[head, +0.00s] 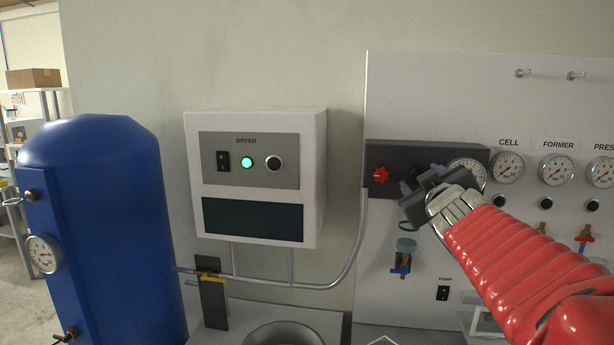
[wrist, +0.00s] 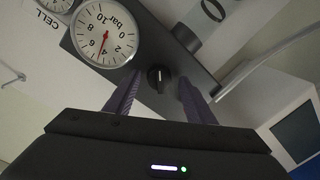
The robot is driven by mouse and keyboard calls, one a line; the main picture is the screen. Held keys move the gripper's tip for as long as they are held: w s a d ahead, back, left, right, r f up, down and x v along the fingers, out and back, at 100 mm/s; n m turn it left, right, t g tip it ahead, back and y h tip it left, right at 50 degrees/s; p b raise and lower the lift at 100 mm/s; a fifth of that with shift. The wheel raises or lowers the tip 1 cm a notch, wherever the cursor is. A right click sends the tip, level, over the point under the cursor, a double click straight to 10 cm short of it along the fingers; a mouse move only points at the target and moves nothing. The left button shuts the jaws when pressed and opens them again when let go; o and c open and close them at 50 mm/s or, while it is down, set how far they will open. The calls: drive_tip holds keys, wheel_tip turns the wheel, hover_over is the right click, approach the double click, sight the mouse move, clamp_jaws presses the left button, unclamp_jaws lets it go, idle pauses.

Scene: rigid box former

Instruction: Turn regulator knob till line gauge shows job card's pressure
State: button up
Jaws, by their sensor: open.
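My gripper (head: 415,190) is open in front of the dark regulator block (head: 390,155) on the white panel. In the wrist view a black knob (wrist: 160,77) with a white mark sits between the tips of my open fingers (wrist: 158,95); I cannot tell whether they touch it. My gripper hides this knob in the head view. The line gauge (wrist: 103,35) beside it has a bar scale, and its red needle points about between 4 and 6. In the head view the gauge (head: 467,166) is partly hidden by my gripper. I cannot make out a job card.
CELL (head: 507,168), FORMER (head: 556,170) and PRESS (head: 602,172) gauges are at the right. A white dryer box (head: 312,180) with a lit green lamp and a blue tank (head: 110,230) stand left.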

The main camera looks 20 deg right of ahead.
drive_tip(key=v, duration=1.3)
drive_tip(key=shift+s, duration=0.45)
idle(0.4)
idle(1.5)
drive_tip(key=s+d+f+m+g+h, duration=0.3)
drive_tip(key=s+d+g+h, duration=0.1)
drive_tip(key=d, duration=0.2)
drive_tip(key=s+a+f+m+g+y, duration=0.2)
drive_tip(key=s+f+g, duration=0.2)
drive_tip(key=f, duration=0.8)
drive_tip(key=s+a+f+n+g+y, duration=0.1)
drive_tip(key=s+a+f+y, duration=0.1)
drive_tip(key=a+f+y, duration=0.2)
drive_tip(key=s+a+f+n+g+y, duration=0.1)
drive_tip(key=a+f+y, duration=0.3)
drive_tip(key=a+f, duration=0.6)
drive_tip(key=a, duration=1.1)
drive_tip(key=shift+s+n+y, duration=0.4)
